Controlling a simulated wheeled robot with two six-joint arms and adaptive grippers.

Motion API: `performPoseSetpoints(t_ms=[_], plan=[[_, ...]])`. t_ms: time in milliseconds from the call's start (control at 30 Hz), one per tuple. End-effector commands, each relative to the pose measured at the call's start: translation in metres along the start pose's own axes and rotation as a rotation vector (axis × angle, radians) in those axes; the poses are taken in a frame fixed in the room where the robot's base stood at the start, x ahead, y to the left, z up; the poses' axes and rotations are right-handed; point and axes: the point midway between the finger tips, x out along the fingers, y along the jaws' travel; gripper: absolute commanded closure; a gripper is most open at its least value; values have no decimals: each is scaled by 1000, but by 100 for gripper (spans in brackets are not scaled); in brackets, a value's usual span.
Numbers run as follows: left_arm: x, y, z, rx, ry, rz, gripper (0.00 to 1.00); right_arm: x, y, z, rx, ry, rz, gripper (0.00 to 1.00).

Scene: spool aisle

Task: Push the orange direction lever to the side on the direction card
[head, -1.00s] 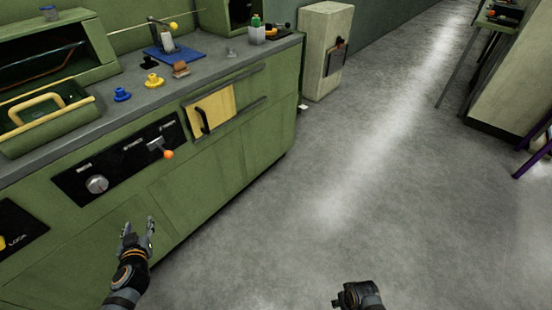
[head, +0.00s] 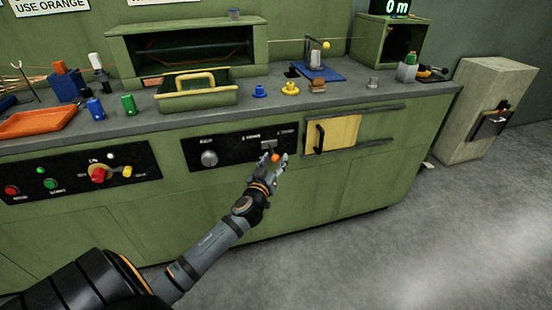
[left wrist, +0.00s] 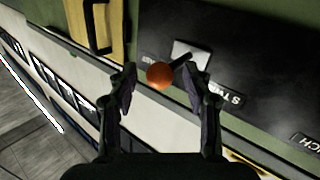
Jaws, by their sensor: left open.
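The direction lever has an orange ball knob (head: 275,158) and sits on a black panel (head: 230,150) on the green bench front. In the left wrist view the orange knob (left wrist: 160,76) lies between the two fingertips, with its dark shaft running to a grey plate (left wrist: 190,53). My left gripper (head: 273,168) is open at the lever, with a finger on each side of the knob and gaps showing. My right gripper is out of view. A card on a clipboard (head: 490,125) hangs on the pale cabinet; its writing is unreadable.
A grey dial (head: 209,158) is left of the lever on the same panel. A yellow drawer front (head: 340,131) with a black handle is close on the right. Another panel with red and green buttons (head: 49,183) is farther left. The floor at right is clear.

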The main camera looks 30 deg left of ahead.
Motion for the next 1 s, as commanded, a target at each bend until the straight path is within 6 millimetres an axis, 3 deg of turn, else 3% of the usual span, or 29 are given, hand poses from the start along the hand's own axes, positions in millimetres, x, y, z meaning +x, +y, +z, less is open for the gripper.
performPoseSetpoints(t_ms=[133, 367, 733, 1000], plan=[[10, 0, 0, -2, 0, 0, 50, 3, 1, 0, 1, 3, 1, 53], [11, 0, 0, -1, -1, 1, 50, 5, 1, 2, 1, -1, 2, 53], [11, 1, 0, -1, 0, 2, 97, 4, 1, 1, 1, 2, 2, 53], [11, 1, 0, -2, 2, 0, 100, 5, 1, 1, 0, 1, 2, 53]])
